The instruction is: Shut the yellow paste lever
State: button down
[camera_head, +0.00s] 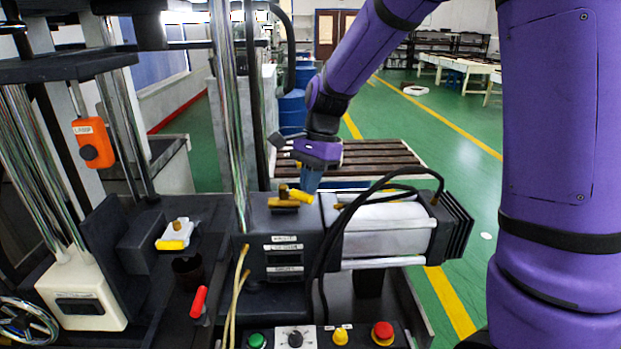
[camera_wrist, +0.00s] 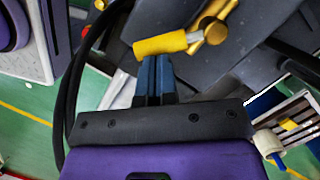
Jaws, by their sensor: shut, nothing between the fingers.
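The yellow lever (camera_head: 299,195) sits on a brass valve (camera_head: 283,192) on top of the dark block in the head view. In the wrist view the yellow lever (camera_wrist: 160,44) lies across the picture just beyond my fingertips, with its round brass hub (camera_wrist: 214,31) at its right end. My gripper (camera_head: 311,184) is beside the lever's free end in the head view. In the wrist view my gripper (camera_wrist: 155,62) has its blue fingers together and empty, at or very near the lever; I cannot tell whether they touch it.
A silver cylinder (camera_head: 385,232) with black cables lies right of the valve. A second yellow handle (camera_head: 171,244) is on a white block at left, and a red handle (camera_head: 198,302) is in front. A button panel (camera_head: 318,337) is at the front edge.

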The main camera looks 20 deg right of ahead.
jog(key=m, duration=0.1)
jog(key=s+a+m+t, duration=0.1)
jog(key=m, duration=0.2)
jog(key=shift+s+a+m, duration=0.3)
jog(key=shift+s+a, duration=0.05)
jog(key=shift+a, duration=0.05)
jog(key=shift+s+a+m+t, duration=0.2)
jog(key=shift+a+m+t, duration=0.35)
jog(key=shift+m, duration=0.65)
jog(key=shift+s+a+m+t, duration=0.2)
jog(key=shift+a+m+t, duration=0.3)
jog(key=shift+m, duration=0.7)
jog(key=shift+a, duration=0.15)
